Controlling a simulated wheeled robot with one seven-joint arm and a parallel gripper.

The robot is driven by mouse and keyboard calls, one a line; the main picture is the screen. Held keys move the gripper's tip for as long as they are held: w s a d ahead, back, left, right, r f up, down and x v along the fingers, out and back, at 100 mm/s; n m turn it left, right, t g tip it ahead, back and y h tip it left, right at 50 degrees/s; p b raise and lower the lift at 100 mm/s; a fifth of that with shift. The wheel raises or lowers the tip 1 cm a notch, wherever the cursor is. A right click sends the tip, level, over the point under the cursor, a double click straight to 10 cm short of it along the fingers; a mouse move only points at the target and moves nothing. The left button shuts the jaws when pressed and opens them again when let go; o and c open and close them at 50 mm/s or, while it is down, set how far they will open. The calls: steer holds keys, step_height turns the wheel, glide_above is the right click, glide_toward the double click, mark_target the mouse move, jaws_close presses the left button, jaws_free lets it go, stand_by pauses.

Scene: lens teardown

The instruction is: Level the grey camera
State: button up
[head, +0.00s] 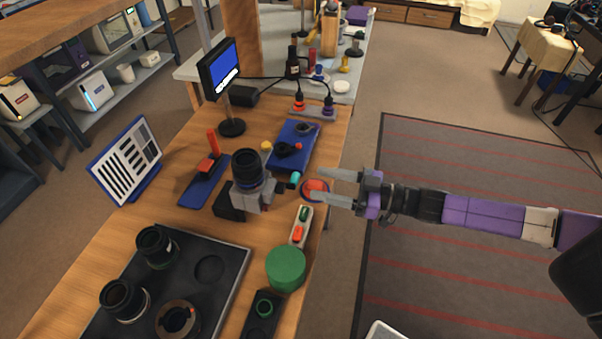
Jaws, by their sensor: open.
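The grey camera (263,200) stands on the wooden bench with a black lens (246,168) pointing up. A black block (229,201) is at its left side, and a teal knob-like part (294,179) shows at its right. Whether the camera sits tilted is hard to tell from this angle. My gripper (316,185) reaches in from the right with its fingers apart and empty. The fingertips are right of the camera, not touching it. A round orange-red piece with a dark ring (316,188) shows between or beneath the fingers; its height relative to them is unclear.
A switch box with green and red buttons (301,226) and a green cylinder (286,268) stand nearer. A dark tray (232,252) with several lens parts is at front left. Blue fixtures (194,190) and a monitor (220,68) stand behind.

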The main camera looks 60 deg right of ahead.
mark_target(298, 178)
steer(key=x, duration=0.7)
steer(key=shift+f+p, duration=0.1)
steer(key=shift+p, duration=0.3)
steer(key=shift+s+d, duration=0.1)
jaws_close()
